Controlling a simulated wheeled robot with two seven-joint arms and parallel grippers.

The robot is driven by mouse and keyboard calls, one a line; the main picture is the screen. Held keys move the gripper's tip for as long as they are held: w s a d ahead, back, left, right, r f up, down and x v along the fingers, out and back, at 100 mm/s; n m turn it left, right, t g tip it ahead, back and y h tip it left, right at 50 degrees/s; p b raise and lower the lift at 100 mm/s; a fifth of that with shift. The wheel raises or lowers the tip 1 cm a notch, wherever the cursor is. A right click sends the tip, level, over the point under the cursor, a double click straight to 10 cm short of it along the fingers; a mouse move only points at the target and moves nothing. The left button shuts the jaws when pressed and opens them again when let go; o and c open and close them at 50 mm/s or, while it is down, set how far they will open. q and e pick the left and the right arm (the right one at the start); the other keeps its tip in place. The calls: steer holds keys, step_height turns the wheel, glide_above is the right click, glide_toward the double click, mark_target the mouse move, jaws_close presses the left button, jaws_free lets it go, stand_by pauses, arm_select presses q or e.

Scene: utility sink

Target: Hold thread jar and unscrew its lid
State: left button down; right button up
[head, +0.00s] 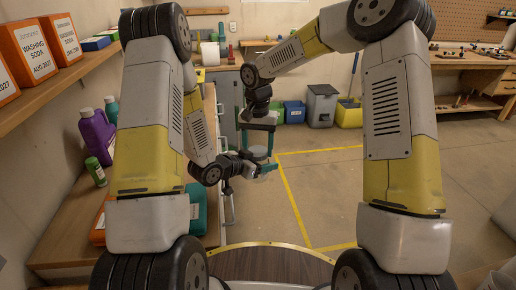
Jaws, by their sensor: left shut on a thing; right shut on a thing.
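The thread jar (258,153) is a small, pale, clear-looking vessel held in the air in front of me, near the middle of the head view. My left gripper (262,168) reaches in from the left and is shut on the jar's lower part. My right gripper (259,126) comes down from above and is shut at the jar's top, where the lid would be. The lid itself is mostly hidden by the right gripper's fingers. The jar looks about upright. Its contents are too small to make out.
A wooden counter (62,215) with purple (97,137) and green (95,171) bottles is at the left. Bins (321,106) and a yellow bucket (349,113) stand at the back. The floor (320,190) ahead is clear.

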steer(key=o, duration=1.5)
steer(key=shift+o, duration=0.2)
steer(key=shift+a, duration=0.15)
